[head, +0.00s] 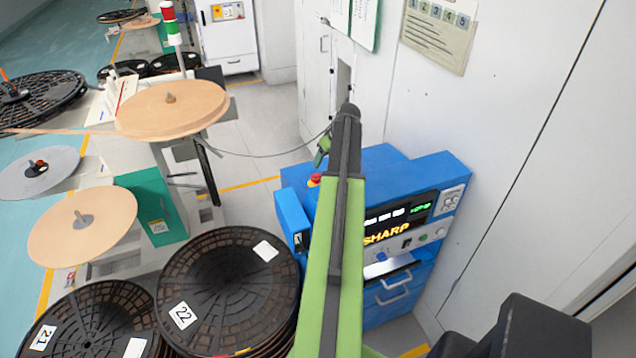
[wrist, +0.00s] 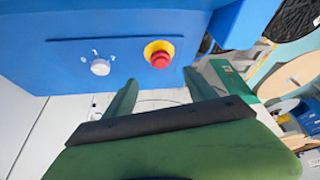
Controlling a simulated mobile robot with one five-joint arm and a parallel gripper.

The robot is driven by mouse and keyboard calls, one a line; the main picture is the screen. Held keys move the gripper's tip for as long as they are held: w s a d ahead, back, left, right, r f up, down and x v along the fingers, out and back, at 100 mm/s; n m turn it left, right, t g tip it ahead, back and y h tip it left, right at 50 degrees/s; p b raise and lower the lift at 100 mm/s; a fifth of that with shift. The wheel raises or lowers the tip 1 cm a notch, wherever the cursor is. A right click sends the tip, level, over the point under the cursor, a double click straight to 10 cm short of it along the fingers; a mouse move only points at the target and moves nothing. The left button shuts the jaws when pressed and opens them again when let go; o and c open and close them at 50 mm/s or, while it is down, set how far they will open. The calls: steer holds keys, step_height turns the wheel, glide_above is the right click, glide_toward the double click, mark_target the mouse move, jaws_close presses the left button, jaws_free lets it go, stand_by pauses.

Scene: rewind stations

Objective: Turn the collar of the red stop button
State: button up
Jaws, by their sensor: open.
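The red stop button (wrist: 160,61) is a round red cap in a yellow collar (wrist: 152,47) on the face of a blue cabinet (wrist: 60,65). In the head view the button (head: 315,179) is a small red spot at the left of the blue machine's top, beside my arm. My gripper (wrist: 161,86) is open and empty. Its two green fingers are spread, and in the wrist view the button shows between and beyond the fingertips, apart from them. In the head view my gripper (head: 323,150) is partly hidden behind my arm.
A white knob (wrist: 100,67) with marks around it sits left of the button. The blue machine's lit SHARP panel (head: 388,232) is right of my arm. Black reels (head: 228,290) stand to the left, and a white wall (head: 520,110) is on the right.

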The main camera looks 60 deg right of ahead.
mark_target(317, 176)
steer(key=b+x, duration=0.9)
steer(key=x, duration=0.3)
steer(key=shift+s, duration=0.1)
steer(key=shift+a+r, duration=0.1)
steer(key=c, duration=1.4)
steer(key=shift+m, duration=0.4)
steer(key=shift+a+m+g+h, duration=0.15)
steer(key=shift+m+g+h, duration=0.35)
steer(key=shift+m, duration=0.4)
steer(key=shift+w+m+g+h, duration=0.15)
steer(key=shift+m+g+h, duration=0.25)
steer(key=shift+m, duration=0.65)
steer(key=shift+w+m+g+h, duration=0.1)
steer(key=shift+m+g+h, duration=0.3)
steer(key=shift+m, duration=0.65)
